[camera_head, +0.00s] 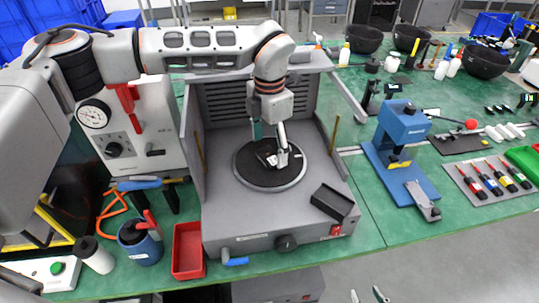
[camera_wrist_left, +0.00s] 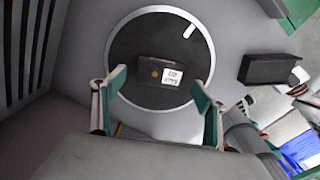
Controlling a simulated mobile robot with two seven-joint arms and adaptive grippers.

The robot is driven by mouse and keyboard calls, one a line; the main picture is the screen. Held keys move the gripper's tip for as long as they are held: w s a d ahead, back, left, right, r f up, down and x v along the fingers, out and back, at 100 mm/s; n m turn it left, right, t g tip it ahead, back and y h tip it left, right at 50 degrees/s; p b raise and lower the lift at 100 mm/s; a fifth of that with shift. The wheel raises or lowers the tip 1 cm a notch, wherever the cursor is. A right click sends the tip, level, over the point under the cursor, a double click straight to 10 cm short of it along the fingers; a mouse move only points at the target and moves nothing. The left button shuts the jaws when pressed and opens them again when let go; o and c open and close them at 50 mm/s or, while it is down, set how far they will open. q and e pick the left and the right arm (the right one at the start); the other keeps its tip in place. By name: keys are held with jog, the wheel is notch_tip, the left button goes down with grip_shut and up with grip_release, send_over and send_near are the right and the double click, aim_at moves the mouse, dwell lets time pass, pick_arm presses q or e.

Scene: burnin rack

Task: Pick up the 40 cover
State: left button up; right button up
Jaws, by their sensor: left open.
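A small dark cover (camera_wrist_left: 152,74) with a white printed label lies on the round black turntable (camera_wrist_left: 125,50) in the left wrist view. The label print is too blurred to read for certain. In the head view the cover (camera_head: 266,154) is partly hidden by my left gripper (camera_head: 270,148), which points down over the turntable. In the left wrist view my left gripper (camera_wrist_left: 158,88) is open, with its two green-padded fingers apart on either side of the cover and nothing held. My right gripper (camera_head: 367,295) shows only as two separated fingertips at the bottom edge, empty.
The turntable sits inside a grey open-front machine (camera_head: 226,215) with side walls. A black open box (camera_head: 332,202) lies at its front right. A red tray (camera_head: 187,250) and a blue cup (camera_head: 141,243) stand left. A blue press (camera_head: 400,135) stands right.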

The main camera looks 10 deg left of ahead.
pick_arm(q)
jog(key=shift+f, duration=1.1)
jog(key=c, duration=1.2)
jog(key=shift+o, duration=0.2)
jog(key=shift+r, duration=0.2)
